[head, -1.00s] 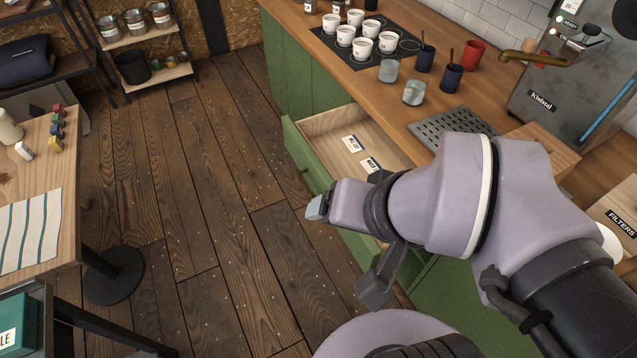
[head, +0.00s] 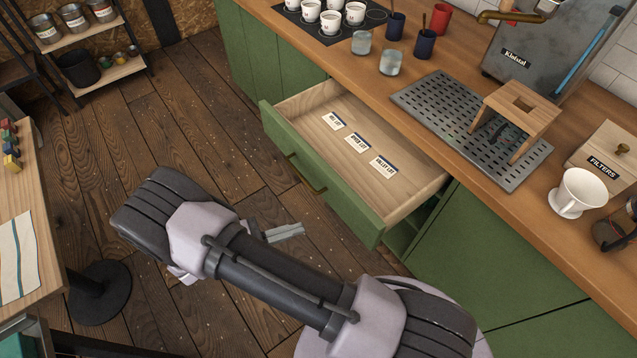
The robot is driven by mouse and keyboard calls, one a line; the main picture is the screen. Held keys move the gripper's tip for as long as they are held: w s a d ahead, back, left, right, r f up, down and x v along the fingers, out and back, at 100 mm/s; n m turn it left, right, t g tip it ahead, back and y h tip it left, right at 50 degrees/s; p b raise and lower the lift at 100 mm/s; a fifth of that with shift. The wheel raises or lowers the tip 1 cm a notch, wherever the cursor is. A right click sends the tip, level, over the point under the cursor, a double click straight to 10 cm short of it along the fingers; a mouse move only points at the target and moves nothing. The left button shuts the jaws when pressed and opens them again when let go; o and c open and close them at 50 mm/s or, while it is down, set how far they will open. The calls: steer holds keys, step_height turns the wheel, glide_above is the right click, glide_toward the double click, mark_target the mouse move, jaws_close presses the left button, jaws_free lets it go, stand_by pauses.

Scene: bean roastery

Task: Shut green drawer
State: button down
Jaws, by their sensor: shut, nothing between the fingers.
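The green drawer (head: 345,205) stands pulled out of the green cabinet below the wooden counter. Its brass handle (head: 307,175) is on the front panel. Several labelled cards lie on the drawer's bare wooden floor, among them a middle card (head: 357,142). My gripper (head: 285,233) shows only in part behind my arm, to the left of and in front of the drawer front, over the floor. It appears apart from the drawer. The fingers look closed together and hold nothing.
The counter (head: 372,75) carries cups, a drip tray (head: 430,100), a wooden stand (head: 523,103), a white dripper (head: 578,192) and a FILTERS box (head: 606,160). A wooden table (head: 30,225) stands at the left. Open floor (head: 215,130) lies between table and cabinet.

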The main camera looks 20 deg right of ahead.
step_height(320, 180, down, 6)
steer(key=n+t+h, duration=0.1)
steer(key=n+t, duration=0.3)
steer(key=b, duration=0.2)
glide_toward(344, 209)
steer(key=x, duration=0.6)
steer(key=shift+w+d, duration=0.1)
steer(key=shift+d, duration=0.3)
